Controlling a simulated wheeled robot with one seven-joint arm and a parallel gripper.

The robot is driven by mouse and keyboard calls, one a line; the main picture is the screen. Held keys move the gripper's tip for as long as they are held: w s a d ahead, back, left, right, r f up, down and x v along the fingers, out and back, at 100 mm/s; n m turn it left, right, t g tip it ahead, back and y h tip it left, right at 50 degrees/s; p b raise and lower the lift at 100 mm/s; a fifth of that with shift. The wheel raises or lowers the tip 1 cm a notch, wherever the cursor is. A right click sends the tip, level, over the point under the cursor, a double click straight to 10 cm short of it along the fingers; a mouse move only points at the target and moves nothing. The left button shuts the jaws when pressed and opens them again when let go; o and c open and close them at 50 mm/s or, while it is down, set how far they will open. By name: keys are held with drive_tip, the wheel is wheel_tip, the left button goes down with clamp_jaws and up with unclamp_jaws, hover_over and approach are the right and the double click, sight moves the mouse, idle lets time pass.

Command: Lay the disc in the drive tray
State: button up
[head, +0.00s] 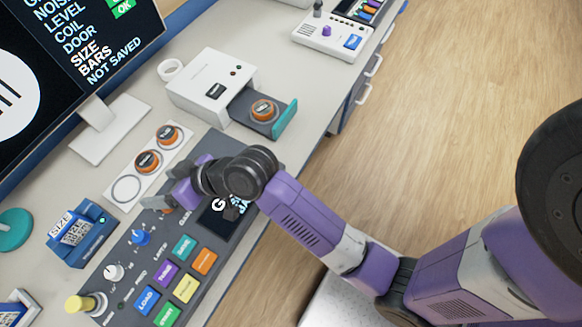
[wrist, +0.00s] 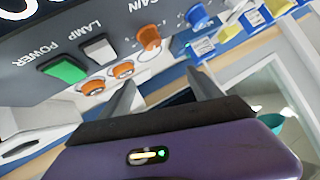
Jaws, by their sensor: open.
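An orange disc with a dark centre (head: 264,110) lies in the pulled-out dark drive tray (head: 244,103), which has a teal front. The tray sticks out of a white drive box (head: 214,86). Two similar discs (head: 148,161) (head: 168,134) sit on a white plate (head: 140,178) with ring marks; its nearest ring is empty. My gripper (head: 160,201) is open and empty over the console, to the lower left of the tray and beside the plate. In the wrist view its fingers (wrist: 160,82) are spread with nothing between them; two orange discs (wrist: 93,87) (wrist: 123,70) show beyond.
The console (head: 205,262) carries several coloured buttons, a blue knob (head: 140,237) and an orange gain knob (wrist: 148,38). A monitor (head: 75,60) stands at the upper left. A blue size reader (head: 80,235) stands at left. Wooden floor (head: 440,90) is clear beyond the bench edge.

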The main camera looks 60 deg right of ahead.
drive_tip(key=s+m, duration=0.1)
drive_tip(key=s, duration=0.2)
drive_tip(key=s+f+m+t+h, duration=0.1)
drive_tip(key=s, duration=0.2)
drive_tip(key=s+f+h, duration=0.1)
drive_tip(key=s, duration=0.2)
drive_tip(key=shift+s+m+t, duration=0.3)
drive_tip(key=shift+m, duration=0.1)
drive_tip(key=s+d+r+t+h, duration=0.1)
drive_tip(key=s+d+r, duration=0.2)
drive_tip(key=s, duration=0.5)
drive_tip(key=s+d+r+n+h, duration=0.1)
drive_tip(key=s+d+r, duration=0.3)
drive_tip(key=s, duration=0.4)
drive_tip(key=s+d+r+n+t+h, duration=0.1)
drive_tip(key=s+d+r, duration=0.2)
drive_tip(key=s, duration=0.5)
drive_tip(key=shift+d+r+t, duration=0.2)
drive_tip(key=shift+d+t, duration=0.1)
drive_tip(key=shift+d, duration=0.35)
